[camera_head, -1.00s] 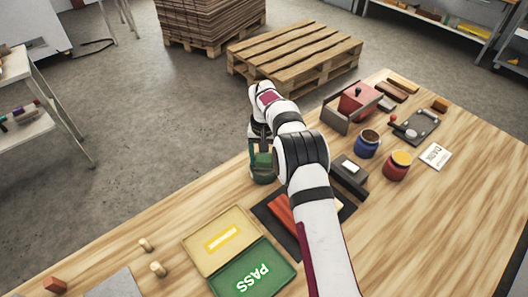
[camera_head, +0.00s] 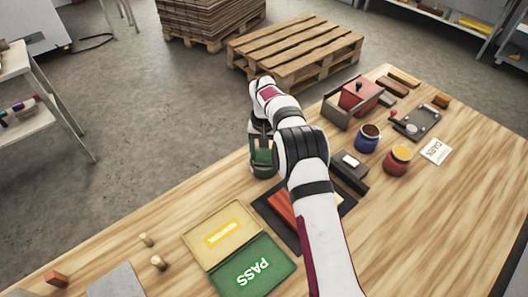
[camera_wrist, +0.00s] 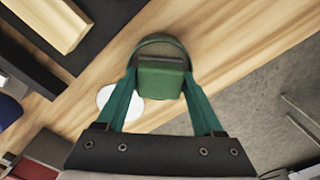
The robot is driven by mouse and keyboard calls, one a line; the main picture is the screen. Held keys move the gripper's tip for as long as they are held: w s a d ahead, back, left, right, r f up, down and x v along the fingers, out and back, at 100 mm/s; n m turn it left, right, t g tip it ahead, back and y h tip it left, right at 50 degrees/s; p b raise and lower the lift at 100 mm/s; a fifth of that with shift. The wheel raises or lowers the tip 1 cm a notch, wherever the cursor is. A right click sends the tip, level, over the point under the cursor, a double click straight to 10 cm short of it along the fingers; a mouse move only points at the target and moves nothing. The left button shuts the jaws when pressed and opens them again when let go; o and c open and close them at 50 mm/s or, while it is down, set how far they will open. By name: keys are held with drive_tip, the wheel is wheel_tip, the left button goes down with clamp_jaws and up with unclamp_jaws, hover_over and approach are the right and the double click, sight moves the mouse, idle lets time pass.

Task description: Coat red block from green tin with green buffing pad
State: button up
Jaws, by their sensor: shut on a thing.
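My gripper (camera_wrist: 160,90) is shut on the green buffing pad (camera_wrist: 160,80), a block held between its two green fingers. The pad is at the mouth of a round green tin (camera_wrist: 180,44); I cannot tell how deep it sits. In the head view, the tin (camera_head: 264,168) stands near the table's far left edge, with my gripper (camera_head: 262,146) over it. The red block (camera_head: 283,208) lies on a dark mat (camera_head: 272,222), partly hidden by my arm.
An open case with a green PASS panel (camera_head: 252,274) and a tan panel (camera_head: 222,236) lies left of the mat. A blue jar (camera_head: 367,143), a red jar (camera_head: 398,162) and a red-and-grey holder (camera_head: 352,101) stand right of my arm. Small pegs (camera_head: 158,263) stand at front left.

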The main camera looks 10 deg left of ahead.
sight(264, 153)
drive_tip(key=shift+f, duration=0.45)
idle(0.9)
drive_tip(key=shift+r, duration=3.55)
